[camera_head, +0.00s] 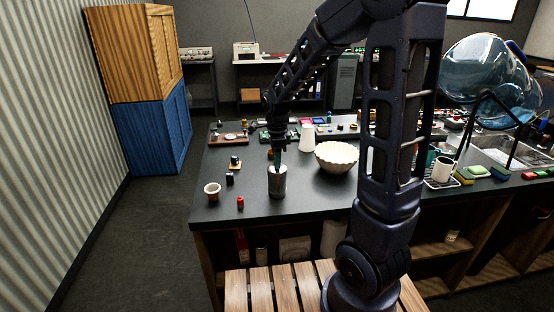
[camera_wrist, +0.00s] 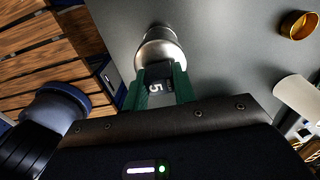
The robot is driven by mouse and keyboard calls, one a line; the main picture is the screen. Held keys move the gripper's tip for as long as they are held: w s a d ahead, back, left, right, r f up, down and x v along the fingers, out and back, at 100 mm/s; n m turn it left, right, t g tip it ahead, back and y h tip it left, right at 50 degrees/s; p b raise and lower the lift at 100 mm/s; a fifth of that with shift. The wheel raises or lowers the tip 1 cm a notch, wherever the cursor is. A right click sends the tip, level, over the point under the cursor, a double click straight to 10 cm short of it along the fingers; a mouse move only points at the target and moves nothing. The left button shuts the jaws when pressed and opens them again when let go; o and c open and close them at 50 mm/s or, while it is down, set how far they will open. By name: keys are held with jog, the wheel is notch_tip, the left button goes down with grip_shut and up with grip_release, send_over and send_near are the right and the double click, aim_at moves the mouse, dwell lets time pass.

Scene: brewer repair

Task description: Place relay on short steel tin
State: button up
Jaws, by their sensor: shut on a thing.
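My gripper (camera_wrist: 158,88) has green fingers, which are shut on a small black block with a white "5" on it, seemingly the relay (camera_wrist: 156,86). A shiny steel tin (camera_wrist: 162,46) lies just beyond the relay in the wrist view. In the head view the tin (camera_head: 277,184) stands upright on the dark counter, and my gripper (camera_head: 277,164) points down at its top. The relay is hidden there. I cannot tell whether the relay touches the tin.
On the dark counter (camera_head: 215,160), a white cup (camera_head: 212,192), a small red piece (camera_head: 240,202) and a dark blue block (camera_head: 229,179) stand left of the tin. A white fluted bowl (camera_head: 336,156) and a white vase (camera_head: 307,138) stand to its right and behind.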

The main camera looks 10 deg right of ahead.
jog(key=o, duration=0.9)
jog(key=shift+f, duration=0.1)
jog(key=shift+o, duration=0.2)
notch_tip(320, 180, up, 12)
jog(key=s+d+r+n+t, duration=0.3)
jog(key=s+d+n+t, duration=0.1)
jog(key=s+d+n, duration=1.2)
jog(key=shift+s+n+t, duration=0.3)
jog(key=shift+s+n, duration=0.7)
jog(key=shift+s, duration=0.55)
